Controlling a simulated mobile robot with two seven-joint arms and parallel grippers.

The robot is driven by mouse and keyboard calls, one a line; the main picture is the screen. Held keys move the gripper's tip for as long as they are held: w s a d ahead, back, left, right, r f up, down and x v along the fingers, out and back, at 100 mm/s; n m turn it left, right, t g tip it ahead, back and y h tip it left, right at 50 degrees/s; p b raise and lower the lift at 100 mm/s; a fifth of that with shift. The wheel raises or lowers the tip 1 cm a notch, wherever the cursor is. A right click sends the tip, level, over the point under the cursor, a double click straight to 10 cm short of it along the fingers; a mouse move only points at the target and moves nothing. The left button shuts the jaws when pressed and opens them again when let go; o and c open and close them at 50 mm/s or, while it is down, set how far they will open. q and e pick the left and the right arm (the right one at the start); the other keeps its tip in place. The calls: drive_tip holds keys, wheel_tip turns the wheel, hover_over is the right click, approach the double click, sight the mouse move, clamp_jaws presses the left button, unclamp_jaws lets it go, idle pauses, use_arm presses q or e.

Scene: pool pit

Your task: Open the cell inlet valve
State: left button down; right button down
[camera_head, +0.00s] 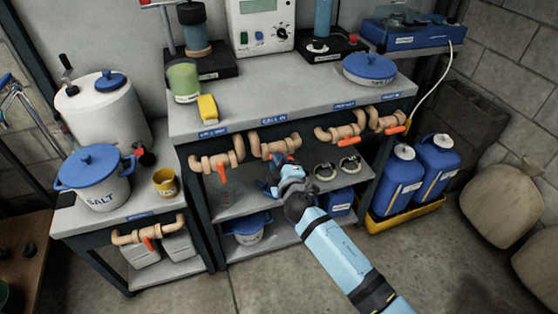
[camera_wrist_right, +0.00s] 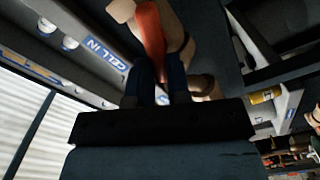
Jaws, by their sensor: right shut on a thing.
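The cell inlet valve (camera_head: 276,144) is a tan pipe with flanges under the bench's front edge, below the blue "CELL IN" label (camera_head: 273,121). My right gripper (camera_head: 282,165) is just below this valve, reaching up from the lower right. In the right wrist view my right gripper (camera_wrist_right: 159,82) is shut on the valve's red-orange handle (camera_wrist_right: 150,35), with one dark blue finger on each side. The "CELL IN" label (camera_wrist_right: 106,54) shows just left of it. My left gripper is out of view.
Other valves flank it: one at left (camera_head: 216,161) with its red handle hanging down, two at right (camera_head: 340,132) with handles roughly along their pipes. Blue canisters (camera_head: 401,181) stand at right. The floor in front is clear.

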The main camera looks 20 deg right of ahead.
drive_tip(key=n, duration=0.5)
drive_tip(key=shift+w+a+f, duration=0.1)
drive_tip(key=shift+f, duration=0.1)
idle(0.4)
drive_tip(key=c, duration=1.1)
unclamp_jaws()
drive_tip(key=shift+f, duration=0.15)
